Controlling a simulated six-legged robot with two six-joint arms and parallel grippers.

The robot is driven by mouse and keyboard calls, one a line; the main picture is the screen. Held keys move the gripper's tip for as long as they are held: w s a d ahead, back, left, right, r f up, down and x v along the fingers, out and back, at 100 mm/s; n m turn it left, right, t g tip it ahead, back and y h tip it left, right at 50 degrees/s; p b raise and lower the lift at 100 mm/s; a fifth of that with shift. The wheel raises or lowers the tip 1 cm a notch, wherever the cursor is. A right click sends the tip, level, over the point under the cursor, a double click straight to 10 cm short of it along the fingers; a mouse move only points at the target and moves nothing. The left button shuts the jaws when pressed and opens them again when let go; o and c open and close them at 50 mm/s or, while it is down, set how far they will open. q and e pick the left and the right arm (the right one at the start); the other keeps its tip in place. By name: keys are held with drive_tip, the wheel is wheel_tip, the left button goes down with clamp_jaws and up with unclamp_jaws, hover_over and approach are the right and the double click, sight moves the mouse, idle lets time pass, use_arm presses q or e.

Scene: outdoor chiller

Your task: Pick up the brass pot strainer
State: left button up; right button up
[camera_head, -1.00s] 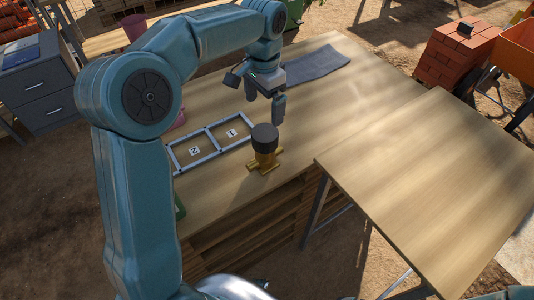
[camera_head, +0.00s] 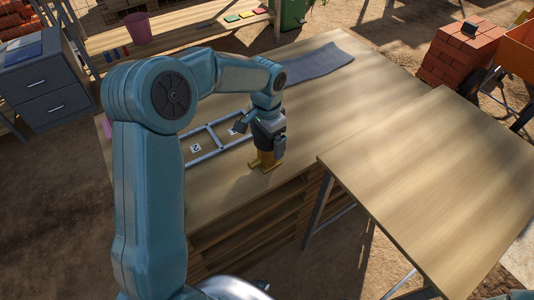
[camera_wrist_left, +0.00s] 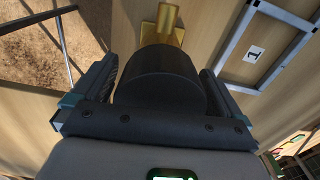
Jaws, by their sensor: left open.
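The brass pot strainer (camera_head: 264,161) stands upright on the wooden table, with a brass body and a dark round cap. My left gripper (camera_head: 264,143) is open and lowered over it, and hides much of the cap in the head view. In the left wrist view, the strainer's dark cap (camera_wrist_left: 162,82) lies between the two open fingers of the gripper (camera_wrist_left: 160,85), and a brass stub (camera_wrist_left: 163,20) shows beyond it. I cannot tell whether the fingers touch the cap. My right gripper is not in view.
A metal frame with numbered cells (camera_head: 205,157) lies just left of the strainer, marker 1 also showing in the left wrist view (camera_wrist_left: 254,54). A grey cloth (camera_head: 315,64) lies at the table's back. A second, bare table (camera_head: 440,180) stands to the right. Bricks (camera_head: 455,55) are stacked behind it.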

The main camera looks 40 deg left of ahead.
use_arm(q)
clamp_jaws()
drive_tip(key=shift+r, duration=0.1)
